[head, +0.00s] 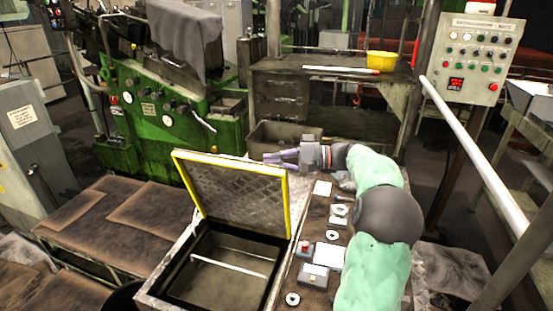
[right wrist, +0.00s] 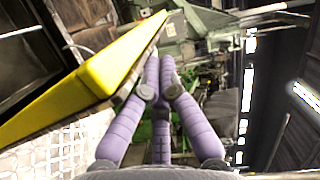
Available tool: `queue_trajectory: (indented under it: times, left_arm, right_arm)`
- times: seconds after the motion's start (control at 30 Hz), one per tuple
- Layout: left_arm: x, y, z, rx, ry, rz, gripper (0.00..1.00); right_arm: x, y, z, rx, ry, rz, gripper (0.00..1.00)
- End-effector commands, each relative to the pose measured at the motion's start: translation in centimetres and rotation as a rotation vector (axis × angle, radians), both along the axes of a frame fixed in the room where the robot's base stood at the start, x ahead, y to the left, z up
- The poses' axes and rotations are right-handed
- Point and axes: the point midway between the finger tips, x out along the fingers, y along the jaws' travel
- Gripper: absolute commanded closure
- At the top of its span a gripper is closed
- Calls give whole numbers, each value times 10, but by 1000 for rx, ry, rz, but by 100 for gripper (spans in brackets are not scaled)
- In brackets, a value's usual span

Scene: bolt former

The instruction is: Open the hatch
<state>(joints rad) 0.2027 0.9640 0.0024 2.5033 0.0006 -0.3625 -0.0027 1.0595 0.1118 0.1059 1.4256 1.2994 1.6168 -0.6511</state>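The hatch (head: 234,190), a square metal lid with a yellow rim, stands raised and tilted back on the far side of a box opening (head: 225,268). A pale bar crosses the dark opening. My right gripper (head: 268,158) has purple-grey fingers and is just behind the hatch's upper right corner, pointing left. In the right wrist view its fingertips (right wrist: 162,72) come together with nothing visible between them. The hatch's yellow rim (right wrist: 95,85) runs right beside the left finger; whether they touch I cannot tell. My left gripper is not in view.
A panel with buttons and small devices (head: 318,262) lies right of the opening, under my right arm. A green machine (head: 165,110) stands behind left. A pale diagonal rail (head: 475,155) is on the right.

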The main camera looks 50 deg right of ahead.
Motion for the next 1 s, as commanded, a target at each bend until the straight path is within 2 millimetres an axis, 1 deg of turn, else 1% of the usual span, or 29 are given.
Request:
queue_trajectory:
  times: [0.03, 0.4, 0.5, 0.67, 1.0]
  left_arm:
    - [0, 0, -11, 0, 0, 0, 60]
    - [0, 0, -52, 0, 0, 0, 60]
    - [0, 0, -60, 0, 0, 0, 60]
    - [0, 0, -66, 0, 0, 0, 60]
    - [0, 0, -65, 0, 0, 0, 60]
  right_arm:
    - [-2, 6, -6, -13, -5, 2, 100]
    - [-17, 40, -16, -108, -44, 2, 100]
    - [-20, 48, -18, -128, -53, 2, 100]
    - [-23, 54, -19, -146, -61, 1, 100]
    - [-23, 55, -17, -149, -62, 0, 100]
